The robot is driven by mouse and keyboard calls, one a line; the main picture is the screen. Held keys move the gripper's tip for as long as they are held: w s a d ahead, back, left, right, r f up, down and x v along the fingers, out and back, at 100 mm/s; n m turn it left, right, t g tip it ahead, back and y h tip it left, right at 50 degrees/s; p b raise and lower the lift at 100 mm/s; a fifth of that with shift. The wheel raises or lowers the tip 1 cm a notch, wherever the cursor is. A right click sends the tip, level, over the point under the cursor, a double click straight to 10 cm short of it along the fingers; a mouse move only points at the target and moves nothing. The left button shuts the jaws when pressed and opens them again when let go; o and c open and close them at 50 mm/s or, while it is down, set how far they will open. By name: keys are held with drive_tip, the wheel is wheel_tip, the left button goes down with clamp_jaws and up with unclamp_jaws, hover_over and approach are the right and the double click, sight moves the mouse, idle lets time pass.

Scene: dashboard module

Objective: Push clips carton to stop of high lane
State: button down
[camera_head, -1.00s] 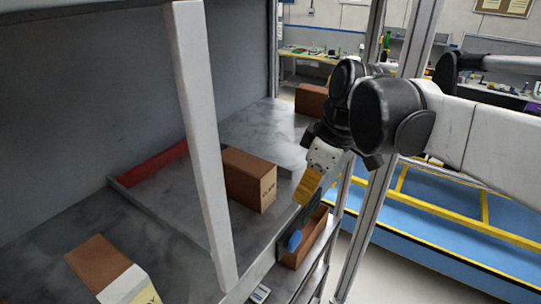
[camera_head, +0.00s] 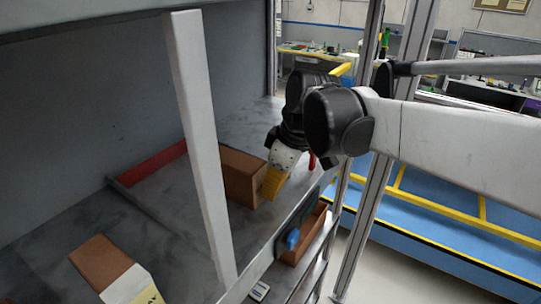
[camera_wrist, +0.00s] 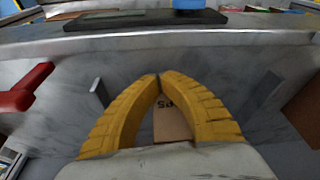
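The clips carton (camera_head: 240,172) is a brown box lying on the grey shelf, just right of the white post. A red bar (camera_head: 152,163) stands across the shelf to its left, with a gap that the post partly hides. My gripper (camera_head: 270,192) has yellow fingers and is at the carton's right end, covering the labelled face. In the wrist view, the fingertips (camera_wrist: 159,77) meet. Part of the carton's printed face (camera_wrist: 171,120) shows between the curved fingers, beyond them and not gripped. I cannot tell whether the fingers touch it.
The white post (camera_head: 202,150) rises in front of the shelf. A brown bin (camera_head: 306,240) with a blue item (camera_head: 292,238) sits lower right. A red piece (camera_head: 312,161) is close by my gripper.

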drive_tip(key=w+a, duration=0.2)
drive_tip(key=a, duration=0.3)
drive_tip(key=w+a+b, duration=0.1)
drive_tip(key=w+a, duration=0.2)
drive_tip(key=a, duration=0.2)
drive_tip(key=w+a+b, duration=0.1)
drive_tip(key=w+a, duration=0.2)
drive_tip(key=a, duration=0.2)
drive_tip(key=shift+w+a+f, duration=0.1)
drive_tip(key=shift+w, duration=0.05)
drive_tip(key=v, duration=0.7)
drive_tip(key=shift+r, duration=0.3)
